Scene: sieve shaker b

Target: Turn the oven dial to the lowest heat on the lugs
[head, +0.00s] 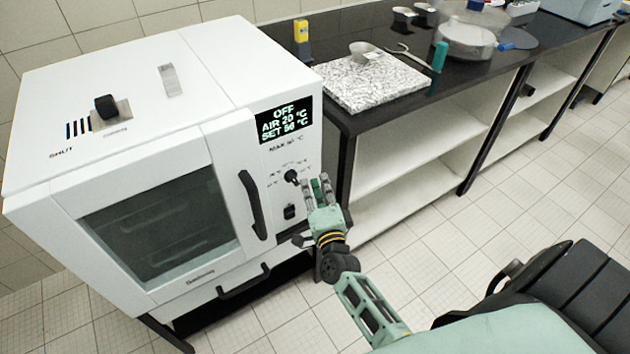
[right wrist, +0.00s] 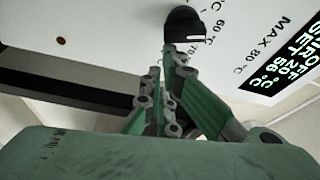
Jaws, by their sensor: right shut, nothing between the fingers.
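The white oven (head: 225,120) stands at the left with its glass door shut. Its display (head: 284,119) reads OFF, AIR 20 °C and SET at about 56 °C. The black oven dial (head: 291,176) is on the front panel below the display, among printed temperature marks. In the right wrist view the dial (right wrist: 185,24) shows a white pointer mark, with 60 and 70 °C printed near it. My right gripper (head: 318,184) is shut and empty, just right of the dial. In the right wrist view its fingertips (right wrist: 172,55) lie just below the dial; I cannot tell whether they touch. My left gripper is out of view.
A black switch (head: 289,211) sits below the dial, and the black door handle (head: 253,205) is to its left. A dark bench (head: 408,95) to the right bears a speckled slab (head: 375,82), a small dish and a sieve pan. The tiled floor in front is clear.

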